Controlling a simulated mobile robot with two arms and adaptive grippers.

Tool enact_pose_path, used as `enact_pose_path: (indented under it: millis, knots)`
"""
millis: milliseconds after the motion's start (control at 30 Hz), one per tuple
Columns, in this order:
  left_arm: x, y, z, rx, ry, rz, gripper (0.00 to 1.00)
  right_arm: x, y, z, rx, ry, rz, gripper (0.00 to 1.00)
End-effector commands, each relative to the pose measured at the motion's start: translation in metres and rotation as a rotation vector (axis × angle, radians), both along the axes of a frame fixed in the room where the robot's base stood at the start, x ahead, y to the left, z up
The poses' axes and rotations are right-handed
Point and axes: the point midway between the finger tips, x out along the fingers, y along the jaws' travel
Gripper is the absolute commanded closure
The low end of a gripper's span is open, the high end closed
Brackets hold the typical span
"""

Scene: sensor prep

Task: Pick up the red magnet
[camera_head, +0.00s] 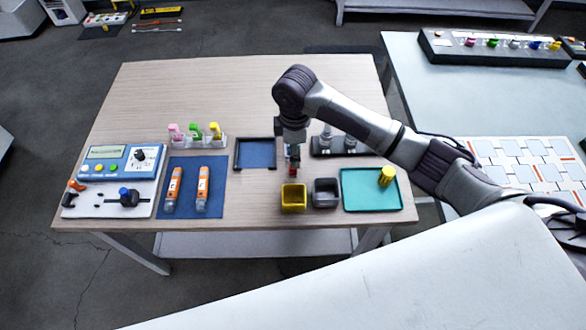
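A small red piece, which looks like the red magnet (293,171), shows at the tip of my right gripper (293,166), just behind the yellow bin (293,198). My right arm comes in from the right, and its gripper points down over the middle of the wooden table. The fingers are small and partly merge with the red piece, so I cannot tell whether they are closed on it or around it. I also cannot tell whether the piece touches the table. My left gripper is not in view.
A grey bin (326,193) stands right of the yellow bin, then a teal tray (360,203) with a yellow cylinder (387,176). A dark-framed blue tray (255,154) lies left of the gripper. A blue mat (186,207) holds two orange-and-grey devices. A meter (119,160) stands far left.

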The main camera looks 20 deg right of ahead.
Motion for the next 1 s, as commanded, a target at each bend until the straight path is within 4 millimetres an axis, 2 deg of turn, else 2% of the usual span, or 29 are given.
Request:
enact_pose_path:
  millis: [100, 333, 600, 867, 900, 1000]
  knots:
    - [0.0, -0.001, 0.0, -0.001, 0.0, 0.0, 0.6, -0.001, 0.0, -0.015, 0.001, 0.002, -0.001, 0.48]
    - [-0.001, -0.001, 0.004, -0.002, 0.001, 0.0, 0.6, 0.0, 0.002, -0.032, 0.001, 0.001, 0.0, 0.48]
    - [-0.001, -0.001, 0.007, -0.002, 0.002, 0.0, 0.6, 0.001, 0.004, -0.069, 0.001, 0.0, -0.001, 0.48]
    - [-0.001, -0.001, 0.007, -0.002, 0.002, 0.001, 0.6, 0.001, 0.004, -0.073, 0.001, -0.002, 0.001, 0.48]
    - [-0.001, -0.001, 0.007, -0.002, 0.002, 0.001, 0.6, 0.001, 0.004, -0.073, 0.001, -0.002, 0.0, 0.5]
    - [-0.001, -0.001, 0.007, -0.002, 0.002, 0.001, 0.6, 0.001, 0.004, -0.073, 0.0, -0.002, 0.0, 0.66]
